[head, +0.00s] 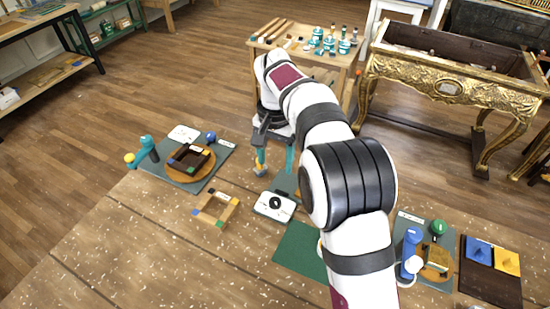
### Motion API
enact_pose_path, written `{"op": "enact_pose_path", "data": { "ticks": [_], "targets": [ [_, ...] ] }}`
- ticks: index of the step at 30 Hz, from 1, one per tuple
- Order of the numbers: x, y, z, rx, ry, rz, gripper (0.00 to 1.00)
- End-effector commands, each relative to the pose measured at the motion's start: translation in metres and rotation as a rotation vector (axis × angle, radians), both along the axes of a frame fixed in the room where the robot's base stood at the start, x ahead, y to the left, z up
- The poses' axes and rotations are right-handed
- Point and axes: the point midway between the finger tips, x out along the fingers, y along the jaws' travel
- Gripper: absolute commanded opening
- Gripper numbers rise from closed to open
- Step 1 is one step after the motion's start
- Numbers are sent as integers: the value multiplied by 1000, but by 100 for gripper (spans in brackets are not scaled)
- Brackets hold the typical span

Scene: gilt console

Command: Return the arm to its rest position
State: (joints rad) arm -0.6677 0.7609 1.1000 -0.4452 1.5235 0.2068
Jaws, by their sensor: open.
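My arm, white with black bands, reaches from the bottom right up across the middle of the head view and bends down at its far end. My gripper (275,166) points down over the far edge of the wooden table (110,240), with its two teal fingers spread apart. I see nothing held between the fingers. A small blue and tan item (260,170) shows at the tip of the left finger; I cannot tell what it is or whether it touches. My arm hides part of the table's right side.
A wooden frame (203,221) and a white device with a black dial (275,204) lie near my gripper. At left, a green mat (214,169) bears a round board (176,175). At right are a blue cylinder (410,242) and a dark tray (490,288). The front-left tabletop is clear. A gilt console (450,88) stands behind.

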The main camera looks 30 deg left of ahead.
Motion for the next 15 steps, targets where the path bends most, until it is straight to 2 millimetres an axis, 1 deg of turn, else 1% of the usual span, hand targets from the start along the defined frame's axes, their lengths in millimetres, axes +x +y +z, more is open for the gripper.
{"op": "enact_pose_path", "data": {
  "ticks": [9,11,13,14,15],
  "targets": [
    [0,0,0,0,0,-1,71],
    [0,-8,5,2,1,-10,71],
    [-4,-37,24,12,6,-47,71],
    [-8,-57,35,18,10,-71,71],
    [-20,-89,51,29,16,-110,71]
  ]
}}
